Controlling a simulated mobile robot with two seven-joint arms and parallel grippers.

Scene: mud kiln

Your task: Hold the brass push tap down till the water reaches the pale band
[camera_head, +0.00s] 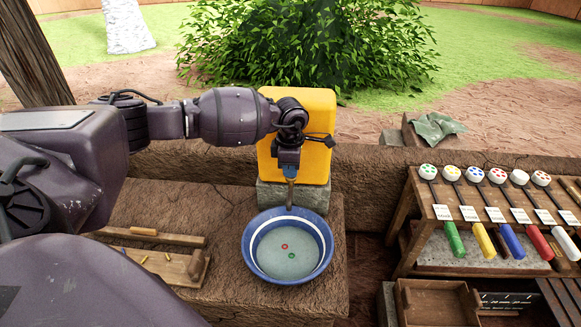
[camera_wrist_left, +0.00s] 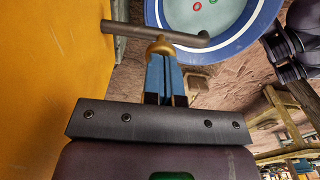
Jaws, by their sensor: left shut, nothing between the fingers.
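The brass push tap (camera_head: 291,181) juts from the yellow water tank, its spout over the blue basin (camera_head: 249,227). In the left wrist view the brass knob (camera_wrist_left: 160,47) sits on the grey spout (camera_wrist_left: 130,31). My left gripper (camera_head: 289,172) is shut and empty, its blue fingertips (camera_wrist_left: 163,66) against the knob from above; how far it is pressed is hard to tell. The basin has a pale band (camera_head: 251,246) inside. Greyish water (camera_head: 272,262) seems to lie below or near the band, with a red ring (camera_head: 285,246) and a green ring (camera_head: 292,256) in it.
The yellow tank (camera_head: 320,140) stands on a stone block behind the basin. A wooden tray (camera_head: 170,265) with tools lies left on the mud bench. A wooden rack (camera_head: 440,210) with several colour-tipped tools stands right, with wooden crates (camera_head: 430,300) below.

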